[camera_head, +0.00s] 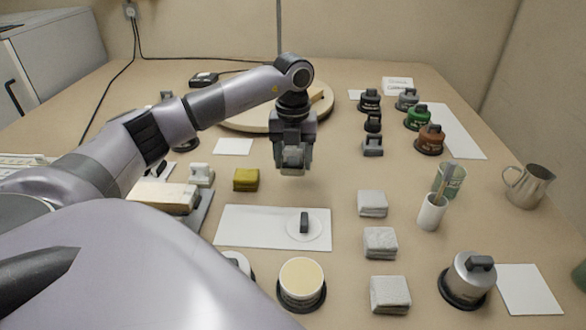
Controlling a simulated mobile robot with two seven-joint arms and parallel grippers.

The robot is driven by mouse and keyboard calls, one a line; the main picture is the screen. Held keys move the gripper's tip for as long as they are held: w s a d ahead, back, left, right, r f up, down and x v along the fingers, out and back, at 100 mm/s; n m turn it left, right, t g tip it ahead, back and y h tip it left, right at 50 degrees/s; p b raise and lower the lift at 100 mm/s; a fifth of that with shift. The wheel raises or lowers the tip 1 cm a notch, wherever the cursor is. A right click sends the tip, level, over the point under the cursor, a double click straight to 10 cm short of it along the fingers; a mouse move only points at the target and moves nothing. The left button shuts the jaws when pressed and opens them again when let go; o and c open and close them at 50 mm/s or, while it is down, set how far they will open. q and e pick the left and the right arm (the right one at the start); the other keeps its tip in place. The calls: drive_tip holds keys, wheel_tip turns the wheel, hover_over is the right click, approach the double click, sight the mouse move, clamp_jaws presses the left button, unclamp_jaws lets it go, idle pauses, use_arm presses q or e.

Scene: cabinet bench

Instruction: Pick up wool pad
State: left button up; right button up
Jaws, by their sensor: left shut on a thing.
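My left gripper (293,164) is near the middle of the view, pointing down above the bench. It is shut on a small grey block that looks like a wool pad (293,156); the fingers hide part of it. It is held clear of the bench top. Three similar light grey pads stand in a column to the right: a far one (372,203), a middle one (380,243) and a near one (390,294). A yellow-olive pad (246,180) lies left of the gripper. My right gripper is not in view.
A white board (250,228) with a disc and dark handle lies in front. A round wooden board (322,105) is behind the gripper. Several dark-based stamps (417,118), a white cup (431,214) and a metal jug (527,187) stand right. A cream-topped round tin (301,282) is near.

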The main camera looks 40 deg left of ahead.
sight(293, 149)
use_arm(q)
wheel_tip(293, 149, up, 15)
drive_tip(key=p, duration=0.3)
drive_tip(key=shift+r, duration=0.1)
drive_tip(key=shift+o, duration=1)
drive_tip(key=shift+c, duration=0.5)
